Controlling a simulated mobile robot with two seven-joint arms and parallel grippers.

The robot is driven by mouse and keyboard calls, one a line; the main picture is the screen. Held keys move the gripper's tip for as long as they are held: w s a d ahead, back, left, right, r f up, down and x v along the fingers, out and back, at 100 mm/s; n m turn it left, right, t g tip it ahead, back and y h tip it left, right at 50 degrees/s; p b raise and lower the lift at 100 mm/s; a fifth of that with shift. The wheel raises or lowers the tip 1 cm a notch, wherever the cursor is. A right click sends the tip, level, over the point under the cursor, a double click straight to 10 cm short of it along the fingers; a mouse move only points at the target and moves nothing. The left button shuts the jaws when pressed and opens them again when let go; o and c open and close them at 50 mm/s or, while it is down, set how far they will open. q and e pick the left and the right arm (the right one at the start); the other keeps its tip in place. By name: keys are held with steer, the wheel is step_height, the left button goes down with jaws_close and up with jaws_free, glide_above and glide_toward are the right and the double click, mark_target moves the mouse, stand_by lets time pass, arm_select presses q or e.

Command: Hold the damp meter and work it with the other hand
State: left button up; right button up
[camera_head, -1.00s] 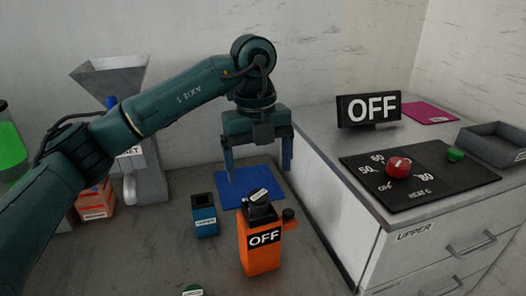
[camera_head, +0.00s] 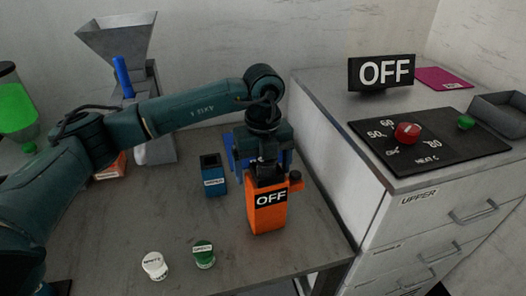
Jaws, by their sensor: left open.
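The damp meter (camera_head: 267,213) is an orange upright box on the grey table, with a black label reading OFF and a dark top. A small dark knob (camera_head: 296,178) sticks out at its upper right. My left gripper (camera_head: 268,175) is open and points down at the top of the meter. Its fingers are partly hidden, and I cannot tell whether they touch the meter. My right gripper is not in view.
A blue open box (camera_head: 213,176) stands left of the meter. A white-capped jar (camera_head: 154,266) and a green-capped jar (camera_head: 204,254) are near the front. A higher cabinet (camera_head: 420,192) with a black dial panel (camera_head: 435,155) and an OFF sign (camera_head: 382,72) borders the right.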

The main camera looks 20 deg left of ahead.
arm_select(q)
steer(key=shift+f, duration=0.25)
steer(key=c, duration=0.7)
steer(key=o, duration=0.4)
steer(key=c, duration=0.4)
steer(key=shift+c, duration=0.2)
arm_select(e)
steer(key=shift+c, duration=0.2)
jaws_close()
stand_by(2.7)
